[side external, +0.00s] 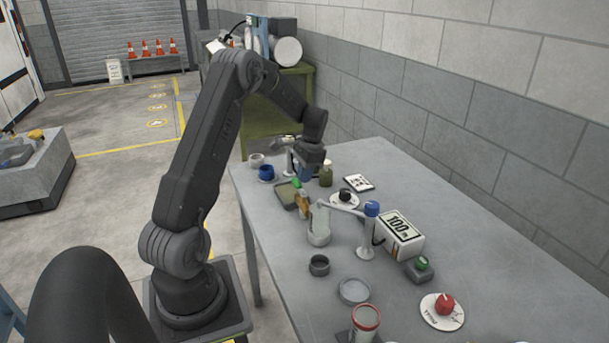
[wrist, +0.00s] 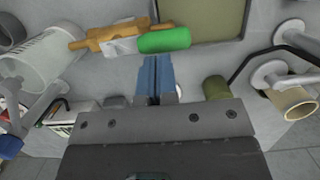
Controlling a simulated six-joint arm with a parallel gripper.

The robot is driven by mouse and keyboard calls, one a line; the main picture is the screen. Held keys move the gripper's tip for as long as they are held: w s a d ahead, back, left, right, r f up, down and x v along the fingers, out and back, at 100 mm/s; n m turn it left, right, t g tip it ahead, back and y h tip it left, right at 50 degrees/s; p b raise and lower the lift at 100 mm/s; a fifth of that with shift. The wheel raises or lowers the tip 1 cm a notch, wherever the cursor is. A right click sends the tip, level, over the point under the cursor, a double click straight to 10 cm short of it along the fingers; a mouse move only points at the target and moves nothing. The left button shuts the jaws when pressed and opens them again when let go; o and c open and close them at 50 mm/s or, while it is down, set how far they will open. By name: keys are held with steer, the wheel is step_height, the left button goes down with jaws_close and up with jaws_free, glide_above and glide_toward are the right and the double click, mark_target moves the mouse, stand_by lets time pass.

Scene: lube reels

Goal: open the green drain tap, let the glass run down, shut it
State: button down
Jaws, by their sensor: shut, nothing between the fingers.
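The green tap handle (wrist: 164,40) sits at the end of a brass tap body (wrist: 112,36), which points toward a pale clear glass cylinder (wrist: 42,62) at the left of the wrist view. The side view also shows the green handle (side external: 296,183), the brass body (side external: 303,205) and the glass (side external: 319,228). My gripper (wrist: 156,62) has its blue fingers shut and empty, with the tips just below the green handle in the wrist view. I cannot tell whether they touch it. The liquid level in the glass is not clear.
An olive tray (side external: 283,197) lies by the tap. A dark olive bottle (side external: 326,177) and a blue cup (side external: 266,173) stand near my gripper.

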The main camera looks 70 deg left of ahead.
steer(key=shift+s+a+n, duration=0.2)
steer(key=shift+s+n, duration=0.3)
steer(key=shift+n, duration=0.5)
stand_by(0.3)
steer(key=shift+s+n+h, duration=0.3)
steer(key=shift+s+n, duration=0.1)
steer(key=shift+n, duration=0.3)
steer(key=s+n, duration=0.1)
steer(key=n, duration=0.3)
steer(key=s+d+n+t+h, duration=0.1)
steer(key=s+n, duration=0.1)
steer(key=n, duration=0.2)
steer(key=s+d+n, duration=0.1)
steer(key=s+n, duration=0.1)
steer(key=n, duration=0.2)
steer(key=shift+d+n+t+h, duration=0.15)
steer(key=shift+n+t+h, duration=0.15)
steer(key=shift+n+t, duration=0.1)
steer(key=shift+w, duration=0.1)
steer(key=shift+w+d, duration=0.35)
steer(key=shift+w, duration=0.35)
